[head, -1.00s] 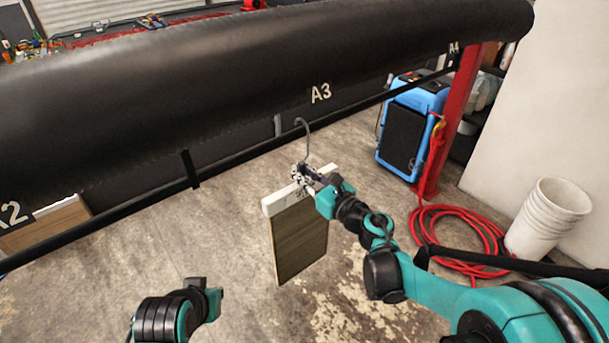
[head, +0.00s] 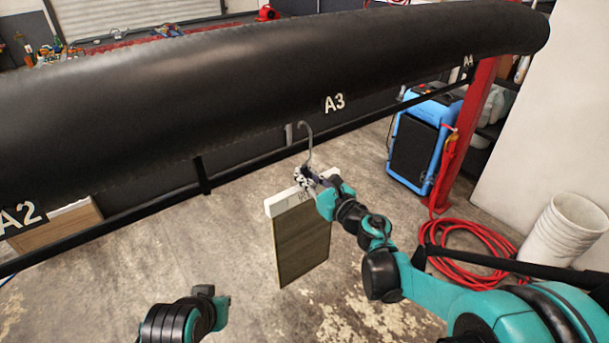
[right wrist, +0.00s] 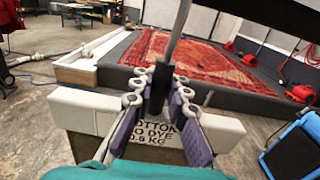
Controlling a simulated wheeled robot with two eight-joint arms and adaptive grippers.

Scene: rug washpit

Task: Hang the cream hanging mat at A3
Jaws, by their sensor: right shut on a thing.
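The hanging mat (head: 303,243) hangs below my right gripper, with a white top bar and a face that looks olive-brown in the head view. Its label in the right wrist view reads in part "DYE" and "0.8 KG". My right gripper (head: 306,180) is shut on the dark stem (right wrist: 158,90) under the grey hook (head: 308,140). The hook's tip is near the lower edge of the black roll, left of the A3 mark (head: 335,103); I cannot tell whether they touch. My left gripper (head: 218,300) is low at the bottom, holding nothing visible; its jaws are unclear.
The thick black roll (head: 200,85) spans the view, marked A2 (head: 22,216) at left and A4 (head: 468,61) at right. A thin black rail (head: 255,165) runs below it. A blue machine (head: 418,140), red hose (head: 470,250) and white bucket (head: 565,235) stand right.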

